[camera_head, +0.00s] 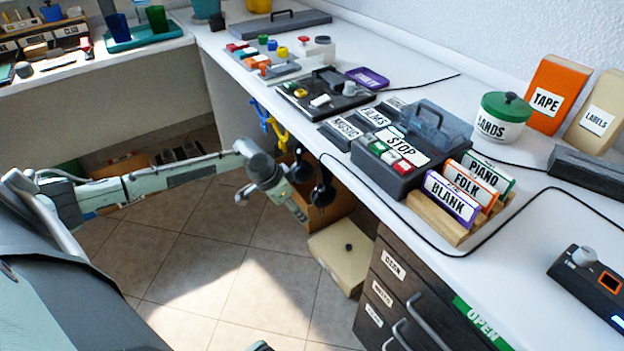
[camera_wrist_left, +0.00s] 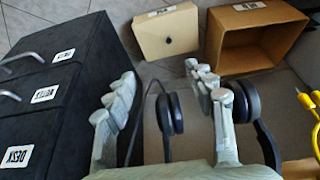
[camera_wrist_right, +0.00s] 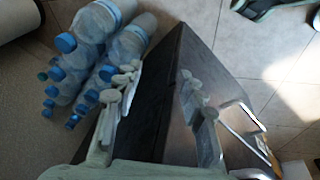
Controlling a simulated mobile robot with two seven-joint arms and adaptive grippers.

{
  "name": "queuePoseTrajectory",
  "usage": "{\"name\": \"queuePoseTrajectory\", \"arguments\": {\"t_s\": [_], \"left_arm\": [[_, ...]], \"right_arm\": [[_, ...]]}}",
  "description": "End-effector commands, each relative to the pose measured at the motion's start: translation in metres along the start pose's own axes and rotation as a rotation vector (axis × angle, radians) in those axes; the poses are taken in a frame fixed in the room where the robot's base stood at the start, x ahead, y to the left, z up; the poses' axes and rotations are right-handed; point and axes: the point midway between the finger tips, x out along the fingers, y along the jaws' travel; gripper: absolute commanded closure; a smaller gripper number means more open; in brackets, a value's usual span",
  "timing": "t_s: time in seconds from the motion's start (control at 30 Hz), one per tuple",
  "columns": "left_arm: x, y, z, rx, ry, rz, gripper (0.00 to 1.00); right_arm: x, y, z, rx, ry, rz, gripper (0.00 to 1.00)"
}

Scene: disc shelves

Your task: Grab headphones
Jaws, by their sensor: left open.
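Black headphones hang below the front edge of the white counter, beside the drawer cabinet. In the head view one ear cup (camera_head: 323,192) shows just past my left gripper (camera_head: 298,212). In the left wrist view one ear cup (camera_wrist_left: 166,113) lies between the spread fingers of my left gripper (camera_wrist_left: 160,80). The other ear cup (camera_wrist_left: 247,100) is partly behind the right-hand finger. The headband is mostly hidden, and I cannot tell whether a finger touches the headphones. My right gripper (camera_wrist_right: 156,80) is open and empty in the right wrist view, in front of a dark cabinet.
The drawer cabinet (camera_wrist_left: 70,80) stands close beside the left gripper. A cardboard box (camera_wrist_left: 255,30) and a cream box (camera_wrist_left: 165,32) are on the floor beyond. Bottles (camera_wrist_right: 98,50) lie near my right gripper. The counter (camera_head: 270,105) is crowded.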

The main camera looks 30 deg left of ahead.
Motion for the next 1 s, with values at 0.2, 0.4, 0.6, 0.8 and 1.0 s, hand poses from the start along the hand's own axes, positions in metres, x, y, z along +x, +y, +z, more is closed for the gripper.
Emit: {"name": "queuePoseTrajectory", "arguments": {"t_s": [0.2,0.4,0.6,0.8,1.0], "left_arm": [[0.007,0.0,-0.016,-0.002,0.001,0.001,0.46],[0.02,0.0,-0.047,-0.001,0.002,0.001,0.46],[0.034,0.001,-0.054,0.0,-0.003,0.001,0.46],[0.035,0.0,-0.054,0.001,-0.001,0.0,0.46],[0.035,0.0,-0.054,0.001,-0.001,0.0,0.66]], "right_arm": [[-0.001,0.0,0.004,0.0,-0.01,0.001,0.6],[-0.003,0.0,0.008,-0.001,-0.014,0.002,0.6],[-0.006,0.001,0.004,0.0,-0.006,0.004,0.6],[-0.006,0.002,0.003,0.0,-0.005,0.006,0.6],[-0.006,0.003,0.001,0.0,-0.003,0.007,0.6]]}}
